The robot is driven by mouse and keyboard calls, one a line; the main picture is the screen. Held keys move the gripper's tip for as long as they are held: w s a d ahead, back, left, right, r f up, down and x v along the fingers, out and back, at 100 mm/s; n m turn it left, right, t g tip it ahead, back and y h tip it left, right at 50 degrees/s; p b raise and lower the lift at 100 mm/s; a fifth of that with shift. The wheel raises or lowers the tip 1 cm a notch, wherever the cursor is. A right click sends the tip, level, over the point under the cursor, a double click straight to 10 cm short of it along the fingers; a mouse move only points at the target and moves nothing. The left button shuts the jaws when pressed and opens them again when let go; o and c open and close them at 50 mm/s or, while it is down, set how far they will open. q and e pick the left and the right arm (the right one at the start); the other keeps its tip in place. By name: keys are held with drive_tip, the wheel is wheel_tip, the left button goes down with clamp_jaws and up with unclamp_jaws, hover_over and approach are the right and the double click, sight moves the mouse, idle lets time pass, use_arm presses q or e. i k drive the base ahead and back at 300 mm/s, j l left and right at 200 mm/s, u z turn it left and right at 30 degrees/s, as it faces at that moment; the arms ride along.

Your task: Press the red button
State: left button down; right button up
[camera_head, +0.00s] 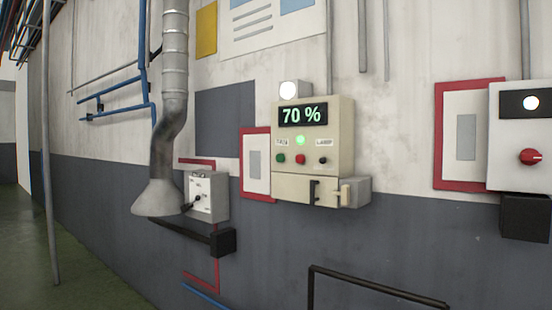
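The red button (300,159) is a small round button on the front of a beige control box (343,125) on the wall. It sits between a green button (281,158) on its left and a small black knob (322,160) on its right. A lit green lamp (299,140) is just above it. The display (303,114) above reads "70 %". Nothing covers the red button. Neither of my grippers is in view.
A grey duct with a flared hood (158,197) and a white switch box (208,195) are left of the control box. A box with a red rotary knob (531,156) hangs at right. A dark rail (380,287) stands in the foreground. Open floor (60,270) shows at left.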

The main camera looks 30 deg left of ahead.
sight(299, 159)
drive_tip(key=i+j+u, duration=0.3)
drive_tip(key=i+j, duration=0.15)
drive_tip(key=j, duration=0.2)
drive_tip(key=i+j+u, duration=0.3)
drive_tip(key=i+j, duration=0.15)
drive_tip(key=j, duration=0.1)
